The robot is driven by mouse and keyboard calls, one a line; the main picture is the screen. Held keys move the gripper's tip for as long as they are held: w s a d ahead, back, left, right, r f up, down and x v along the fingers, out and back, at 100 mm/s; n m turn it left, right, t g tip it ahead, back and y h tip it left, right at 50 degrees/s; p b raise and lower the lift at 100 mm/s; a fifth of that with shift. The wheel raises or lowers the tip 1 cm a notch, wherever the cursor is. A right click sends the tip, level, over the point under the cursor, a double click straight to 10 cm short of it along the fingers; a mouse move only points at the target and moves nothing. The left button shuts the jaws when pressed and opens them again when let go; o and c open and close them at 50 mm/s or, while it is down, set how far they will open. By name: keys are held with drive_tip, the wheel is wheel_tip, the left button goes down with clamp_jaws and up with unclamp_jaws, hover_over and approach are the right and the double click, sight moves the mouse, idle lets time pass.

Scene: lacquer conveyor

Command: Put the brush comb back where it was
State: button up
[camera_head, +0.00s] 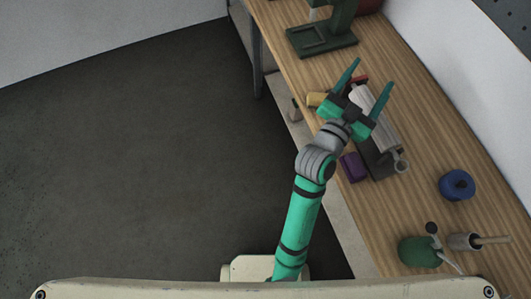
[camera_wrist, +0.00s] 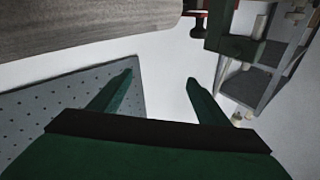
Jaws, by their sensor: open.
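My gripper (camera_head: 372,73) is open in the head view, over the wooden bench, with its fingers apart and partly covering the things below. In the wrist view my gripper (camera_wrist: 159,78) shows nothing between its fingers. I cannot tell for sure which thing is the brush comb. A purple block (camera_head: 352,166) lies near the bench's front edge, beside the dark base of a pale metal roller (camera_head: 379,118). A small yellow piece (camera_head: 316,99) and a red piece (camera_head: 361,80) lie near my gripper, partly hidden by it.
The wooden bench (camera_head: 430,215) runs along a white wall. A green press (camera_head: 322,38) stands at the far end. Dark floor lies left.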

drive_tip(key=s+a+f+n+y, duration=0.1)
drive_tip(key=a+f+n, duration=0.1)
drive_tip(key=f, duration=0.1)
drive_tip(key=s+a+f+n+t+y, duration=0.1)
drive_tip(key=s+a+f+n+y, duration=0.1)
drive_tip(key=a+f, duration=0.1)
drive_tip(key=s+a+f+n+y, duration=0.1)
drive_tip(key=a+f+y, duration=0.1)
drive_tip(key=shift+s+a+f+n, duration=0.25)
drive_tip(key=shift+s+f+n, duration=0.05)
drive_tip(key=shift+f+n, duration=0.1)
drive_tip(key=s+a+f+n+y, duration=0.1)
drive_tip(key=s+a+f+y, duration=0.1)
drive_tip(key=s+a, duration=0.4)
drive_tip(key=s+a+f+n+g+y, duration=0.1)
drive_tip(key=s+a+f, duration=0.3)
drive_tip(key=s, duration=0.7)
drive_tip(key=s+a+f+n+y, duration=0.1)
drive_tip(key=s+a+f+y, duration=0.2)
drive_tip(key=s+a, duration=0.5)
drive_tip(key=shift+s+a+f+n+y, duration=0.15)
drive_tip(key=shift+s+f+n+y, duration=0.15)
drive_tip(key=shift+s+f, duration=0.2)
drive_tip(key=shift+c, duration=0.3)
